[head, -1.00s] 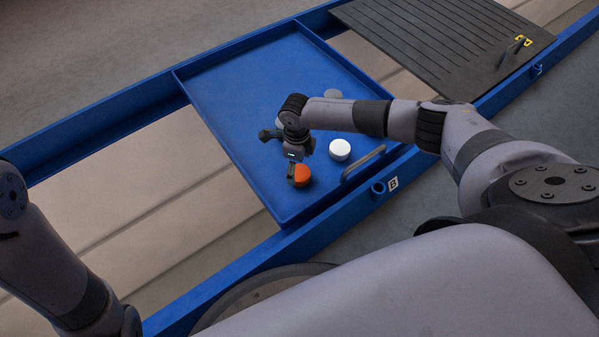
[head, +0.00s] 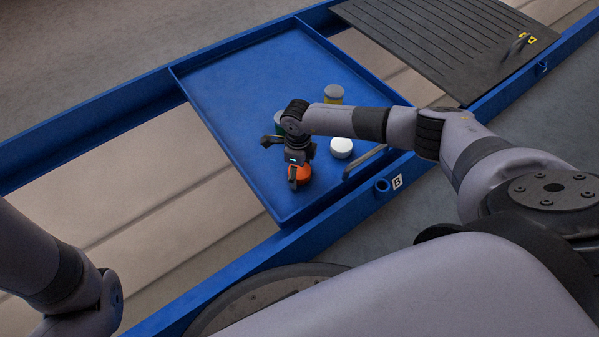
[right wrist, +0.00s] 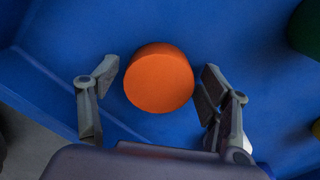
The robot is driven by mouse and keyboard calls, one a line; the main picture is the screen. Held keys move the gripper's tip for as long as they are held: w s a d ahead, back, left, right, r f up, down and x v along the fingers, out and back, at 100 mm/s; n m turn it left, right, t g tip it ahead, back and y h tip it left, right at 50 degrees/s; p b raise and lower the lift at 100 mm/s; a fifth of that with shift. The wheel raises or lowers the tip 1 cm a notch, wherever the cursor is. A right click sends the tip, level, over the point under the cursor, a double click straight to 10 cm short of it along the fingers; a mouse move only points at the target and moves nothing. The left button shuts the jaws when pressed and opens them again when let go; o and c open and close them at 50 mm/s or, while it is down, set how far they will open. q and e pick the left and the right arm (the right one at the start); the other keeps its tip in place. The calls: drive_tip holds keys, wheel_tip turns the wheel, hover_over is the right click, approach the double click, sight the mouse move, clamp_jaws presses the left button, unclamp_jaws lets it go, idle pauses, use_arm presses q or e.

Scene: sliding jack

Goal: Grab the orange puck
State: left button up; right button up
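The orange puck (head: 304,174) is in the blue tray (head: 235,90), near its front edge, partly hidden by my right gripper in the head view. In the right wrist view the orange puck (right wrist: 158,78) lies between the two fingers. My right gripper (right wrist: 160,72) is open, one finger on each side, with a gap to the left finger and a smaller one to the right finger. My left gripper is out of view; only part of my left arm shows at the lower left.
A white puck (head: 341,147) stands right of the orange one. A handle (head: 364,162) is at the tray's right edge. The tray's back left is clear.

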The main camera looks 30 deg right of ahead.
drive_tip(key=c, duration=1.1)
